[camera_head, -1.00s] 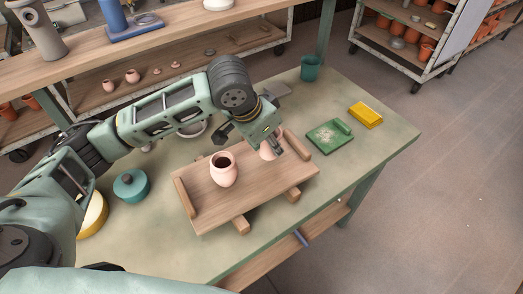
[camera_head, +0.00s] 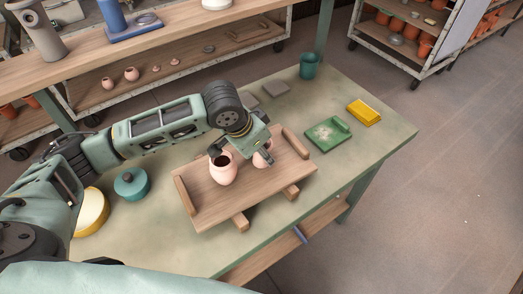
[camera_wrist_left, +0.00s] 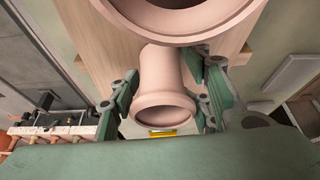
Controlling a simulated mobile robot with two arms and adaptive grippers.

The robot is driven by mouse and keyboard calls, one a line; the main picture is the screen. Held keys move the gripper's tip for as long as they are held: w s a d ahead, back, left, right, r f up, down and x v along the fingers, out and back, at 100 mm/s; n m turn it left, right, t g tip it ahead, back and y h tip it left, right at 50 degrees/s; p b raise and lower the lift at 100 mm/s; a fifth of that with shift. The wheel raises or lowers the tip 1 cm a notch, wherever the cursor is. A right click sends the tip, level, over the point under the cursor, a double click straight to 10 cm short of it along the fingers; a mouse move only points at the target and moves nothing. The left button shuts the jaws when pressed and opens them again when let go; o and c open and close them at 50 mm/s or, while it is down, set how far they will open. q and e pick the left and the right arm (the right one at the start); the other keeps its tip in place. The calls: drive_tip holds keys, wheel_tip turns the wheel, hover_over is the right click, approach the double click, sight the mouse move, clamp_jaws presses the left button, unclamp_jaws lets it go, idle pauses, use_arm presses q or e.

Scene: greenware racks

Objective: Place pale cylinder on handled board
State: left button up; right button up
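The pale pink cylinder (camera_wrist_left: 164,80), with a flared rim, is between the fingers of my left gripper (camera_wrist_left: 165,98) in the left wrist view. In the head view the cylinder (camera_head: 261,159) is partly hidden by the left gripper (camera_head: 256,156). The gripper appears shut on it, close to the handled board (camera_head: 235,196). I cannot tell whether the cylinder touches the board. The wooden board has a raised handle bar at each end and lies on the table. My right gripper is not in view.
A pink vase (camera_head: 222,169) stands on the board, close left of the gripper; its rim shows large in the wrist view (camera_wrist_left: 180,38). The table's right front is clear.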

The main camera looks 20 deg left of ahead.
use_arm(q)
drive_tip(key=o, duration=0.4)
drive_tip(key=shift+c, duration=0.2)
drive_tip(key=shift+r, duration=0.1)
drive_tip(key=v, duration=1.2)
drive_tip(key=shift+b, duration=0.35)
drive_tip(key=shift+s, duration=0.1)
